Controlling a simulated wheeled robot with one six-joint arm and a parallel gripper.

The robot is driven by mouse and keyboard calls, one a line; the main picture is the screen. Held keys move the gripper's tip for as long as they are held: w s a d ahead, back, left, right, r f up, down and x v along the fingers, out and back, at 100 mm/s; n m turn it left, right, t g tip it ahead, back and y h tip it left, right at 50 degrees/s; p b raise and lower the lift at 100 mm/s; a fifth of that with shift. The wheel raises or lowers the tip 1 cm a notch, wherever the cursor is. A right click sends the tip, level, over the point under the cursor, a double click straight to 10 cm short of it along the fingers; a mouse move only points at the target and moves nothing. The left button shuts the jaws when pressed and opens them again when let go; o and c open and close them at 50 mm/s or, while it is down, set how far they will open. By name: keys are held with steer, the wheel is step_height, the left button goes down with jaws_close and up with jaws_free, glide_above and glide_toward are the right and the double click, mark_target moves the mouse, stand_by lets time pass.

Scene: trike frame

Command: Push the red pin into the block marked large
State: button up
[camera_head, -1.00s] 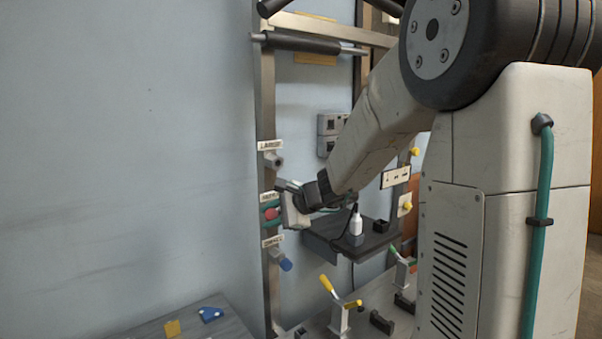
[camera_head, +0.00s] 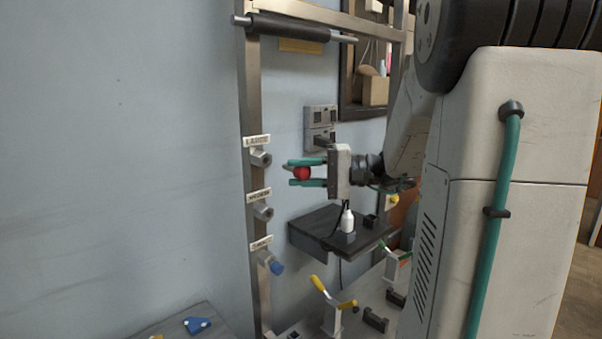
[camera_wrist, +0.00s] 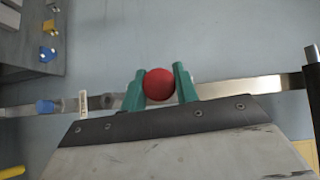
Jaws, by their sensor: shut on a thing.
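My gripper (camera_head: 305,172) is shut on the red pin (camera_head: 302,173), whose round red head sits between the green fingers. The pin also shows in the wrist view (camera_wrist: 159,84). The gripper points left, in the air to the right of the metal post. The block marked large (camera_head: 261,158) is on the post under its label (camera_head: 257,141), left of the pin and slightly higher in the picture. A gap shows between pin and block. No pin shows in that block. Most of the pin's shaft is hidden by the fingers.
Below on the post (camera_head: 256,110) are a middle block (camera_head: 264,212), showing no pin, and a lower block with a blue pin (camera_head: 277,267). A dark shelf (camera_head: 318,250) with a white bottle (camera_head: 347,221) stands below my gripper. A yellow-handled clamp (camera_head: 328,300) is lower.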

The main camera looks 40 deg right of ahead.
mark_target(285, 167)
steer(key=shift+w+a, duration=0.1)
steer(key=shift+w, duration=2.8)
steer(key=shift+w+a, duration=0.1)
steer(key=shift+w, duration=2.15)
steer(key=o, duration=1)
steer(key=shift+o, duration=0.2)
steer(key=v, duration=0.8)
steer(key=shift+w, duration=0.1)
